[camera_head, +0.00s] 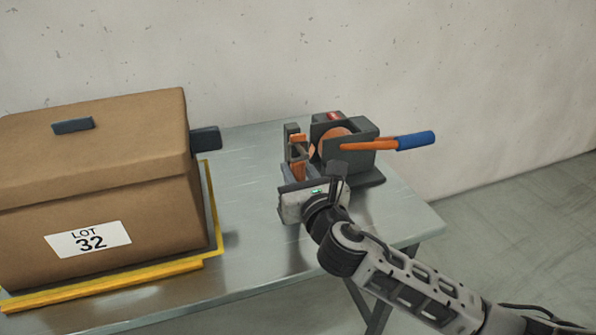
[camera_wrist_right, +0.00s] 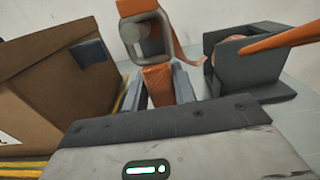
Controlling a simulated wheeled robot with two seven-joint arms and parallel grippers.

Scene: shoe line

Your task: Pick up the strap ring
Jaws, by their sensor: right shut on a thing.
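The strap ring looks to be the orange band (camera_head: 298,147) at my right gripper (camera_head: 299,174) in the head view. In the right wrist view, an orange part of the strap ring (camera_wrist_right: 158,86) sits between the two grey fingers of the right gripper (camera_wrist_right: 160,80). The right gripper is shut on it. A grey squarish frame (camera_wrist_right: 164,22) with more orange band stands just beyond the fingertips. How the band and frame join is partly hidden. My left gripper is in neither view.
A dark grey strap dispenser (camera_head: 350,165) with an orange, blue-ended handle (camera_head: 415,140) stands close right of the gripper. A large brown box (camera_head: 130,205) labelled LOT 32 fills the left, within yellow edging (camera_head: 105,287). The metal table (camera_head: 250,215) is bare between them.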

